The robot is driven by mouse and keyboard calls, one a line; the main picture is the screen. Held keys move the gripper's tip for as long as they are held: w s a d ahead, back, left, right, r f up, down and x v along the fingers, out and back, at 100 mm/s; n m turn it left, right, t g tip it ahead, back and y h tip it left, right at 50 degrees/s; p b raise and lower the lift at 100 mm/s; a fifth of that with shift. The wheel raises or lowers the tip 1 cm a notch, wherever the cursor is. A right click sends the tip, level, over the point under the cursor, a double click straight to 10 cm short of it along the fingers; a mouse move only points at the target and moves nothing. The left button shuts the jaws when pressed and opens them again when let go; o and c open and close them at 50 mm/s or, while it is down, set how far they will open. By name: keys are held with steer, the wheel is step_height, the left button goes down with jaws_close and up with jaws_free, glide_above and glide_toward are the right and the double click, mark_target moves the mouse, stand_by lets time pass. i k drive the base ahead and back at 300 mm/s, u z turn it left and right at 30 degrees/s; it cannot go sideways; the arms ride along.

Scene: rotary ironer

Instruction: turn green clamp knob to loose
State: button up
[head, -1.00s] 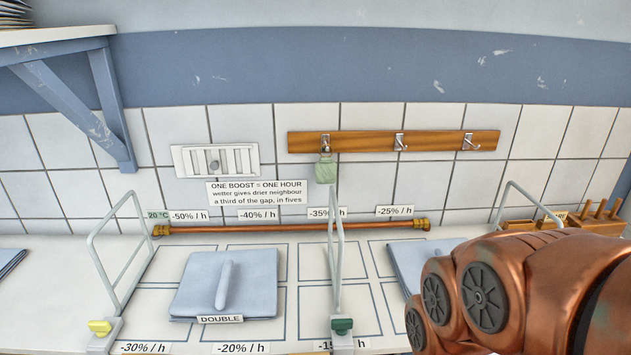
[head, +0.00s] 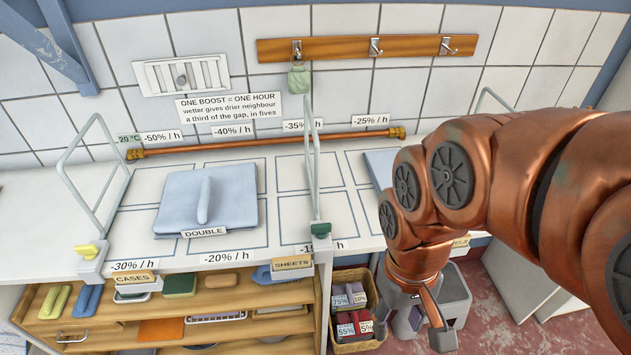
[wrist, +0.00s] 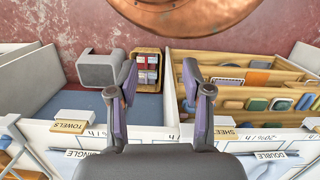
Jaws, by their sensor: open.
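The green clamp knob (head: 321,229) sits on a grey clamp at the counter's front edge, at the foot of an upright wire divider (head: 312,170). Its turn position is too small to read. My gripper (wrist: 160,78) is open and empty in the wrist view, its two purple-grey fingers spread apart. In the head view my arm hangs to the right of the knob, with its end below the counter's front edge, apart from the knob. I cannot make out the green knob in the wrist view.
A yellow clamp knob (head: 88,251) sits at the left divider. Folded blue linen (head: 207,198) lies on the counter. Below are wooden shelves (head: 75,325) and a basket (head: 354,308). A grey stool (head: 455,295) stands on the red floor near my gripper.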

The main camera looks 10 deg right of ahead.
mark_target(321, 231)
steer(key=z, duration=1.55)
steer(key=k, duration=1.35)
steer(key=u, duration=1.65)
steer(key=i, duration=0.5)
steer(key=z, duration=0.1)
